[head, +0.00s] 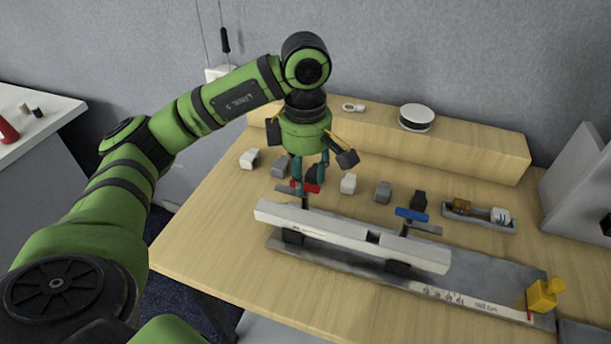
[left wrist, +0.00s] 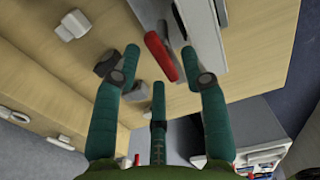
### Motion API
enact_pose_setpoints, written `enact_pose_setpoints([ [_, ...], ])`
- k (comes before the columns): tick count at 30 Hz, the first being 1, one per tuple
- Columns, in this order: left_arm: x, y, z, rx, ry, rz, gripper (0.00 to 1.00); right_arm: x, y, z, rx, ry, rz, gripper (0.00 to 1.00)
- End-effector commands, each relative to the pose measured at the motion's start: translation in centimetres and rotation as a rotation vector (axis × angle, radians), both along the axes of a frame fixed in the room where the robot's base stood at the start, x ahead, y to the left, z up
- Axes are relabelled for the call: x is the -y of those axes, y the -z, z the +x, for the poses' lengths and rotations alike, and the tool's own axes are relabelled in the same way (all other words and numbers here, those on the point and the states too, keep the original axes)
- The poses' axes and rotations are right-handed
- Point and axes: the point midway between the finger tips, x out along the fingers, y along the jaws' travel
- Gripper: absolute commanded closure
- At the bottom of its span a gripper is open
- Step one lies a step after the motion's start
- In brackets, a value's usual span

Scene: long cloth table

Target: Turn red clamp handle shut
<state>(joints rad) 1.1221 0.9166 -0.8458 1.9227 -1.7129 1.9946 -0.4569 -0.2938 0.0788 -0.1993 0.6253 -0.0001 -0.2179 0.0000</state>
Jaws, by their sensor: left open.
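The red clamp handle (head: 312,188) is at the left end of a long pale bar (head: 345,236) on a grey base plate (head: 470,289). My left gripper (head: 310,172) points down right over the handle, its teal fingers partly hiding it. In the left wrist view the red handle (left wrist: 160,54) lies between the spread fingertips of the left gripper (left wrist: 160,58), with gaps visible on both sides. The gripper is open and empty. A blue clamp handle (head: 411,214) is at the bar's right part. My right gripper is not in view.
Several small grey, white and dark blocks (head: 348,183) stand in a row behind the bar. A grey tray (head: 478,218) holds small parts at the right. A yellow block (head: 542,294) sits at the plate's right end. The table's left front (head: 215,240) is bare.

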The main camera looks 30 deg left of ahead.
Motion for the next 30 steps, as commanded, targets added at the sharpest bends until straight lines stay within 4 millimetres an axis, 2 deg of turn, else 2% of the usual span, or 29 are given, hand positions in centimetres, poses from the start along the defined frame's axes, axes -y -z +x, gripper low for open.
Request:
enact_pose_setpoints([
  [4, 0.03, 0.78, -0.01, 0.000, 0.001, -0.001, 0.56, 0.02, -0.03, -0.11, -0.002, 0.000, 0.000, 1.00],
  [11, 0.04, 0.84, 0.01, 0.002, 0.001, -0.001, 0.56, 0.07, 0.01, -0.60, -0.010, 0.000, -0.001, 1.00],
  [12, 0.04, 0.84, 0.01, 0.002, 0.001, -0.001, 0.64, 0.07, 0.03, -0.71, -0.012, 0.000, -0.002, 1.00],
  [15, 0.04, 0.83, 0.01, 0.001, 0.001, -0.001, 1.00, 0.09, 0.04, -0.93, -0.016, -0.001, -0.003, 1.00],
  [30, 0.00, 0.95, 0.00, 0.001, -0.062, 0.000, 1.00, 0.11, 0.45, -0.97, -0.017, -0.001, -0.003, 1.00],
])
